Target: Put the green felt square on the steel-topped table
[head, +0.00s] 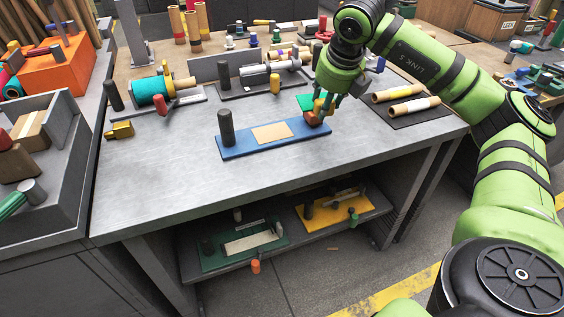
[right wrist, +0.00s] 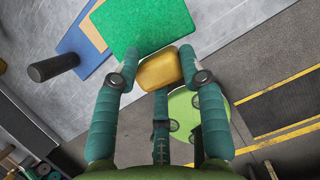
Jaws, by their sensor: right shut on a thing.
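The green felt square (head: 305,101) shows beside my right gripper (head: 322,108), above the steel-topped table (head: 180,180). In the right wrist view the felt (right wrist: 145,25) is large and flat, with a gold block (right wrist: 167,67) at its edge. My right gripper's fingers (right wrist: 162,80) are closed around that block, and the felt hangs out beyond them over the grey tabletop (right wrist: 215,25). I cannot see how the block and the felt are joined, nor the exact gap to the table. My left gripper is not in view.
A blue board (head: 270,148) with a tan patch and a dark post lies close to the gripper. A dark mat (head: 400,117) with tan rolls lies to its right. A teal roll stand (head: 152,92) is at the left.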

